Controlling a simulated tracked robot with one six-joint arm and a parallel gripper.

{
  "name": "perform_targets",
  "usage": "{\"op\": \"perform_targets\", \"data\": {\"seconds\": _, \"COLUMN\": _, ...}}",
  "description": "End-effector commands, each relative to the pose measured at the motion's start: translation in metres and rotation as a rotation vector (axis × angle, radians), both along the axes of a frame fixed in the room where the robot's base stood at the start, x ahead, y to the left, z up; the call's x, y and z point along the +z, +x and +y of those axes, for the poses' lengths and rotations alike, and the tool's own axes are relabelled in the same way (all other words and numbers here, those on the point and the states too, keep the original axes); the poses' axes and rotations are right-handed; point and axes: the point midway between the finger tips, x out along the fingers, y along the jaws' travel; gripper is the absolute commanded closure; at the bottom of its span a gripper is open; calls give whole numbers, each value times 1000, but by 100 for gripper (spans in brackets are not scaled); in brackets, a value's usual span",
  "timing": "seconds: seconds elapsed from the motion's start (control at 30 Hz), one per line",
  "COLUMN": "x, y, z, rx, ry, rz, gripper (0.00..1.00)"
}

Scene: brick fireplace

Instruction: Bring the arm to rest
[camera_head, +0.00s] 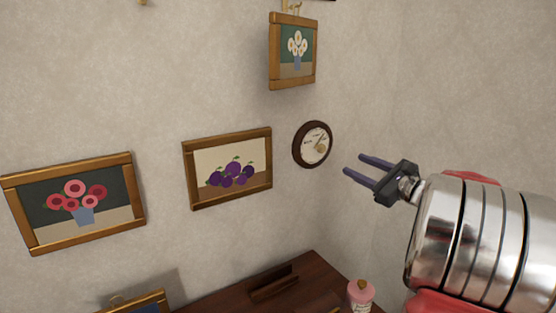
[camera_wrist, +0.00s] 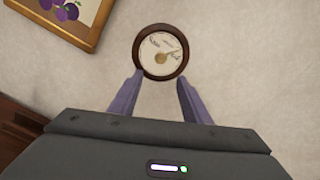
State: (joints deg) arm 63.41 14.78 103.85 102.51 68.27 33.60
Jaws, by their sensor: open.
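My gripper (camera_head: 360,169) is open and empty, its two purple-grey fingers apart and pointing left in the head view. My silver arm reaches in from the right edge. In the wrist view the gripper (camera_wrist: 161,85) points toward a round brown-rimmed dial (camera_wrist: 160,51) on the wall. The same dial (camera_head: 312,144) hangs up and left of the fingertips in the head view. I cannot tell exactly how far the fingers are from the wall, but nothing is between them.
Framed pictures of plums (camera_head: 228,168), pink flowers (camera_head: 75,203) and white flowers (camera_head: 292,51) hang on the pale wall. Below is a dark wooden surface (camera_head: 225,303) with a pink bottle (camera_head: 360,295) and a small wooden holder (camera_head: 273,283). Bare wall lies above my arm.

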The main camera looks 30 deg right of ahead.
Motion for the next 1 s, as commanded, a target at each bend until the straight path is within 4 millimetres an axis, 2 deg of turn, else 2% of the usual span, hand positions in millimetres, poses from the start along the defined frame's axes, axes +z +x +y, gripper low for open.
{"op": "perform_targets", "data": {"seconds": 0.27, "x": 0, "y": 0, "z": -1, "rx": -2, "ry": -22, "rz": 2, "gripper": 57}}
{"op": "perform_targets", "data": {"seconds": 0.33, "x": -7, "y": 0, "z": 0, "rx": 1, "ry": -63, "rz": 24, "gripper": 57}}
{"op": "perform_targets", "data": {"seconds": 0.43, "x": -30, "y": -2, "z": 7, "rx": 26, "ry": -125, "rz": 95, "gripper": 57}}
{"op": "perform_targets", "data": {"seconds": 0.57, "x": -75, "y": -13, "z": 26, "rx": 90, "ry": -223, "rz": 226, "gripper": 57}}
{"op": "perform_targets", "data": {"seconds": 0.7, "x": -111, "y": -27, "z": 63, "rx": 197, "ry": -360, "rz": 361, "gripper": 57}}
{"op": "perform_targets", "data": {"seconds": 1.0, "x": -159, "y": -57, "z": 167, "rx": 519, "ry": -718, "rz": 576, "gripper": 57}}
